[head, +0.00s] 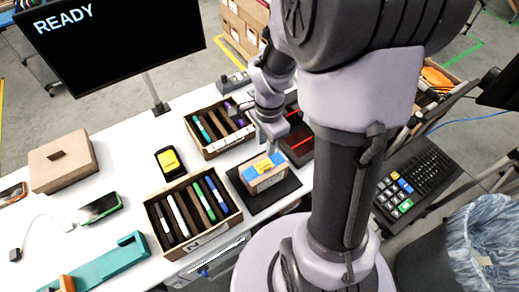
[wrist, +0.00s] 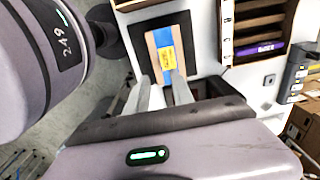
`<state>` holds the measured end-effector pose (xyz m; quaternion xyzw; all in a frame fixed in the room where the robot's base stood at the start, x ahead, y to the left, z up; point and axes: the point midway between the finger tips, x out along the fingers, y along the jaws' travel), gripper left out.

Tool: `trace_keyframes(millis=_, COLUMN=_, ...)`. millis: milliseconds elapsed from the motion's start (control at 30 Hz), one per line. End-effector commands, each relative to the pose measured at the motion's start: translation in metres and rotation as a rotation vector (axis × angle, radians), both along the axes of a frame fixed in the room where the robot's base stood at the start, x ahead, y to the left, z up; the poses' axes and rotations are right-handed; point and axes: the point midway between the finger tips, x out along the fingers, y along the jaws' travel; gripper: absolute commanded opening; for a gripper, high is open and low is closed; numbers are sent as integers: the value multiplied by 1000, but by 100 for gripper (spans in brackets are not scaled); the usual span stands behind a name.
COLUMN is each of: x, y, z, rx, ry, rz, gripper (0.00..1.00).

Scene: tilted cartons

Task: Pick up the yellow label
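A small brown carton (head: 266,180) stands on a black mat (head: 286,187), with blue tape and a yellow label (head: 264,166) on its top. In the wrist view the yellow label (wrist: 166,60) lies across the blue tape (wrist: 170,34) on the carton, beyond the fingertips. Another yellow piece (head: 170,160) sits in a black holder (head: 163,171) to the left. My gripper (head: 269,141) is above the far side of the carton. In the wrist view its two fingers (wrist: 165,80) are apart with nothing between them.
A red-lined dark tray (head: 300,140) is close behind the carton.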

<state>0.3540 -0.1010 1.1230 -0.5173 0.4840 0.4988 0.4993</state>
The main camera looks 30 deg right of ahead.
Motion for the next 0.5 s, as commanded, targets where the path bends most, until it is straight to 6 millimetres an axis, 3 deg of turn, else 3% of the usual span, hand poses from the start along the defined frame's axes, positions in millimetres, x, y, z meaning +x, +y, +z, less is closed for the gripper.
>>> trace_keyframes(millis=33, x=-1, y=1, z=-21, rx=3, ry=6, rz=-1, gripper=29)
trace_keyframes(millis=200, x=1, y=1, z=-68, rx=2, ry=5, rz=0, gripper=29)
trace_keyframes(millis=500, x=0, y=2, z=-115, rx=2, ry=3, rz=2, gripper=29)
